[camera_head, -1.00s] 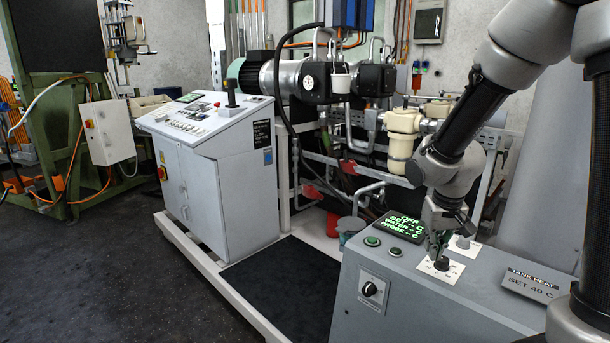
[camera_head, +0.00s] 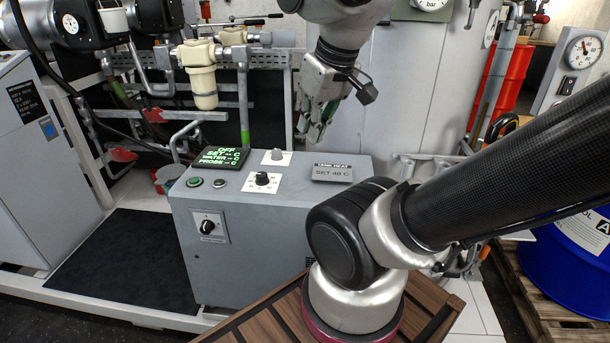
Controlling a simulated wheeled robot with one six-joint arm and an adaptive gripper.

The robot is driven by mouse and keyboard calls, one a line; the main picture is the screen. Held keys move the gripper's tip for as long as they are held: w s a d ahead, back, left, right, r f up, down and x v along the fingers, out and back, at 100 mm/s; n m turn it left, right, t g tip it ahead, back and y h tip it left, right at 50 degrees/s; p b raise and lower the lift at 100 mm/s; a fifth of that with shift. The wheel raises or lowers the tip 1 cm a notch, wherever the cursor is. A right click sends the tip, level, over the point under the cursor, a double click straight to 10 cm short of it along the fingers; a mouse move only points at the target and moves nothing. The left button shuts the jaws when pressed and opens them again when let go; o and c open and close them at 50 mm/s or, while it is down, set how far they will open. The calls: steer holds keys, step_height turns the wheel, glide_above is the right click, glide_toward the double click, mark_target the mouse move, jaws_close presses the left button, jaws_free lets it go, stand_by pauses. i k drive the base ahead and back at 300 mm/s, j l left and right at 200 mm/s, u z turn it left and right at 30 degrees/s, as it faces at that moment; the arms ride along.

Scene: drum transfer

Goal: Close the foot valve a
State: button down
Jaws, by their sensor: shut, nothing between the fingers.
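My gripper (camera_head: 314,136) hangs fingers down above the back edge of the grey tank heat box, shut and empty. It is above and right of the black knob (camera_head: 262,178) on the box top, apart from it. No valve in view can be read as foot valve a. Red handle-like parts (camera_head: 123,154) show low on the pipework at the left, but I cannot tell if one of them is it. A blue drum (camera_head: 560,262) at the right edge carries a label with a letter A, partly hidden by my arm.
A red drum (camera_head: 508,85) and a gauge panel (camera_head: 575,70) are at right. The dark mat (camera_head: 120,260) is clear.

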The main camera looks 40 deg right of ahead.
mark_target(482, 256)
steer(key=z, duration=2.15)
steer(key=k+z, duration=0.1)
steer(key=z, duration=0.35)
steer(key=k+l+u, duration=0.15)
steer(key=l, duration=0.25)
steer(key=i+l+u, duration=0.1)
steer(key=l, duration=0.25)
steer(key=i+l+u, duration=0.1)
steer(key=i+l, duration=0.15)
steer(key=i+l+u, duration=0.1)
steer(key=l, duration=0.35)
steer(key=i+l+u, duration=0.1)
steer(key=i+l, duration=0.3)
steer(key=l, duration=0.35)
steer(key=i+l+u, duration=0.15)
steer(key=l, duration=0.2)
